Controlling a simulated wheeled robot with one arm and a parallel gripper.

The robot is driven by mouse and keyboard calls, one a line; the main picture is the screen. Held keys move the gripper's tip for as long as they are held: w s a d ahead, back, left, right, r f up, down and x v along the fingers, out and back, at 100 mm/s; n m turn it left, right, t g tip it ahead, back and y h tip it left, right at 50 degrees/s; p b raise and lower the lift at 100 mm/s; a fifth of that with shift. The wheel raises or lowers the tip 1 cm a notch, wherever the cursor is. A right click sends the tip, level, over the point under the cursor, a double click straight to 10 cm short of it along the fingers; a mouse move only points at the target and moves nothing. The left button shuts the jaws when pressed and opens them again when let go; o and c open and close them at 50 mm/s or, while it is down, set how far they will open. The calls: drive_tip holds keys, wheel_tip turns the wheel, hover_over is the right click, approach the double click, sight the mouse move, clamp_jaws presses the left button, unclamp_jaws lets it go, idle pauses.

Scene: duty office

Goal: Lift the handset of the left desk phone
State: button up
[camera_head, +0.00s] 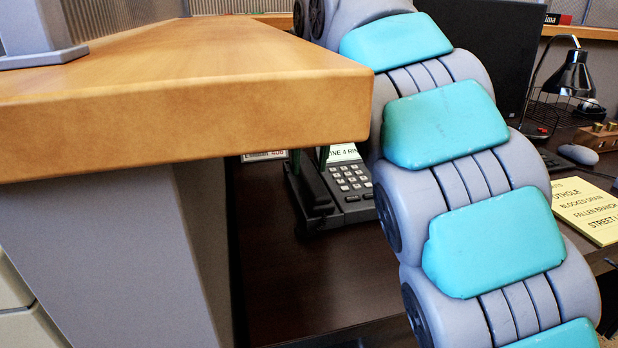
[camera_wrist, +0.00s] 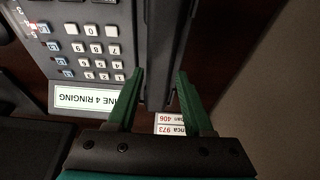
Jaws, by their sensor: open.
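A dark desk phone (camera_head: 353,186) with pale keys and a "LINE 4 RINGING" label sits on the dark desk, partly hidden by the wooden ledge and my arm. Its black handset (camera_head: 313,196) lies along the phone's left side. In the wrist view the phone (camera_wrist: 92,40) appears upside down, with the handset (camera_wrist: 166,35) to the right of the keys. My gripper (camera_wrist: 160,72) is open, its green fingers to either side of the handset's near end. Contact cannot be told. No second phone is in view.
A wooden ledge (camera_head: 190,90) juts over the desk at left, close to my arm. A yellow notepad (camera_head: 588,208), a grey mouse (camera_head: 578,154) and a black lamp (camera_head: 570,75) are at right. A small label card (camera_wrist: 185,123) lies beyond the fingers. Bare desk (camera_head: 310,285) shows in front of the phone.

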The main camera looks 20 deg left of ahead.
sight(309, 171)
drive_tip(key=shift+x, duration=1.4)
drive_tip(key=shift+f, duration=0.15)
clamp_jaws()
